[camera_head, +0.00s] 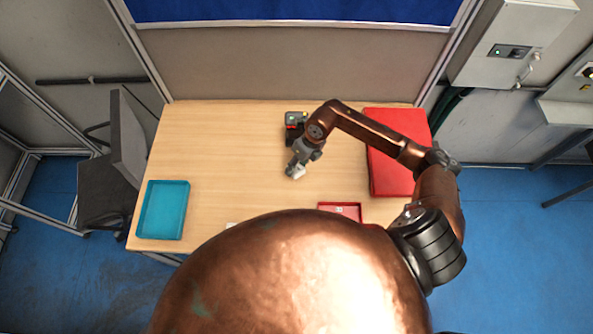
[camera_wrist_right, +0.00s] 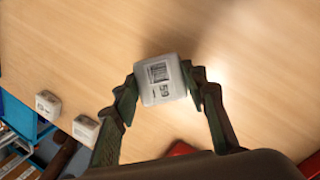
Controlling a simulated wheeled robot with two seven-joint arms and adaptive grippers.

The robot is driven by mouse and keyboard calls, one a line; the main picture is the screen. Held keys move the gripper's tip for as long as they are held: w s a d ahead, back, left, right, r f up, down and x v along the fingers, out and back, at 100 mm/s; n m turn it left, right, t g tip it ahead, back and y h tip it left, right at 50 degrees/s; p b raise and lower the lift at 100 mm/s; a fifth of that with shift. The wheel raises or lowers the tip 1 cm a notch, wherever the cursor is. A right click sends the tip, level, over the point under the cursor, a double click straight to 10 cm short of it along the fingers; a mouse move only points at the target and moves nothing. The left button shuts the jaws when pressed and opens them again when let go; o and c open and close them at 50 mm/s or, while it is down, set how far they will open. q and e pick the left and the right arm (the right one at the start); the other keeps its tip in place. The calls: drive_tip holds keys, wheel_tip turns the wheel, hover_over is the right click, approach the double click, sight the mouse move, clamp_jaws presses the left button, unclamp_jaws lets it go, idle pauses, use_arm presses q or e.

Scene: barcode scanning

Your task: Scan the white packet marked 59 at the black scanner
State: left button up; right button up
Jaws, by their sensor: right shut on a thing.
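The white packet marked 59 (camera_wrist_right: 158,79) is held between the fingertips of my right gripper (camera_wrist_right: 163,88) in the right wrist view. Its face with the barcode and the number is turned to that camera. In the head view my right gripper (camera_head: 296,172) is shut on the packet, above the middle of the table. The black scanner (camera_head: 293,136), with a green screen on top, stands just behind the gripper and apart from the packet. My left gripper is not in view.
Two other white packets (camera_wrist_right: 47,104) (camera_wrist_right: 86,130) lie on the table (camera_head: 220,140). A teal tray (camera_head: 184,211) is at the left, a small red tray (camera_head: 340,206) at the front and a large red box (camera_head: 408,122) at the right. The left-middle tabletop is clear.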

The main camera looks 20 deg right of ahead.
drive_tip(key=shift+w+d+f+b, duration=0.35)
drive_tip(key=shift+w+f+b, duration=0.2)
drive_tip(key=shift+w+f, duration=0.2)
drive_tip(key=shift+r, duration=0.1)
drive_tip(key=s+a+r+p, duration=0.5)
drive_tip(key=s+r+p, duration=0.4)
drive_tip(key=s+p, duration=0.1)
drive_tip(key=shift+s+a+r, duration=0.35)
drive_tip(key=shift+s+r, duration=0.05)
drive_tip(key=shift+s, duration=0.5)
